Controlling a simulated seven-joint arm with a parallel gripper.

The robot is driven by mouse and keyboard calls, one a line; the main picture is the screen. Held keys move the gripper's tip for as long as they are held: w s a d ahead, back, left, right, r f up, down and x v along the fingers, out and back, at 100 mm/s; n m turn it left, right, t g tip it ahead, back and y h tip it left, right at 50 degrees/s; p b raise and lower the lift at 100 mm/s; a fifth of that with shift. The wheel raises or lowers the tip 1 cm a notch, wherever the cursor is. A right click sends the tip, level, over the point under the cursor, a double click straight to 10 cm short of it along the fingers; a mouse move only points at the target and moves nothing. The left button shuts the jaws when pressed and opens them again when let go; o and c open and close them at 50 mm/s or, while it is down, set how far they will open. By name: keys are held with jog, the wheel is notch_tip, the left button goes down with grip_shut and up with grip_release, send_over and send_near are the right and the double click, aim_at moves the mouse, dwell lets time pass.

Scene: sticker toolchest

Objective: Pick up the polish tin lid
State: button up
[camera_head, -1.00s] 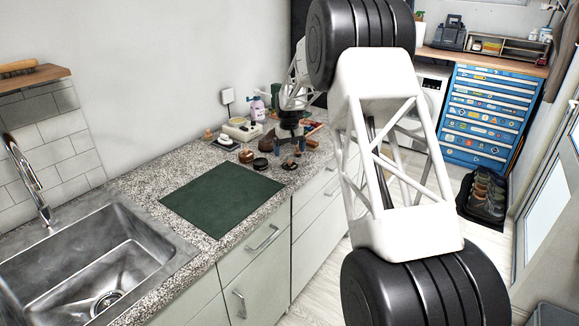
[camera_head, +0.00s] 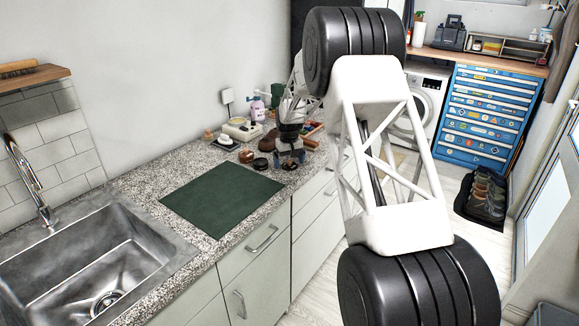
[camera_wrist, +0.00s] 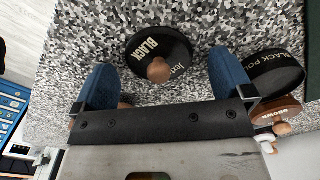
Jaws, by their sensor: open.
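The polish tin lid (camera_wrist: 145,45) is a black disc marked "BLACK" with a round wooden knob, lying on the speckled counter. In the wrist view it sits between the blue fingers of my gripper (camera_wrist: 160,62), which is open. The fingers stand apart on either side of the lid, with visible gaps. In the head view my gripper (camera_head: 290,160) is low over the counter by the green mat, and the lid is mostly hidden there. A black polish tin (camera_wrist: 275,72) is close beside the right finger; it also shows in the head view (camera_head: 260,164).
A brown tin (camera_wrist: 283,110) with a knob stands behind the black tin. The green mat (camera_head: 220,198) is bare. A purple-labelled bottle (camera_head: 257,108) and a pale device (camera_head: 240,130) stand near the wall. The sink (camera_head: 95,262) is at left.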

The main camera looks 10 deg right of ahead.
jog(key=shift+c, duration=0.2)
dwell(0.3)
jog(key=c, duration=1)
jog(key=shift+r, duration=0.1)
jog(key=shift+r, duration=0.65)
notch_tip(320, 180, up, 2)
jog(key=shift+r, duration=0.15)
jog(key=s, duration=1)
jog(key=s+r, duration=0.1)
jog(key=s, duration=0.5)
jog(key=shift+r, duration=0.1)
jog(key=shift+w, duration=0.1)
jog(key=shift+m, duration=0.3)
jog(key=w+a+r, duration=0.1)
jog(key=w+a, duration=0.2)
jog(key=w, duration=0.2)
jog(key=w+a+r, duration=0.2)
jog(key=w+a, duration=0.2)
jog(key=w, duration=0.2)
jog(key=w+a+r, duration=0.1)
jog(key=w+a, duration=0.3)
jog(key=w, duration=0.2)
jog(key=shift+w+a+r, duration=0.1)
jog(key=shift+a+r, duration=0.1)
jog(key=shift+r, duration=0.1)
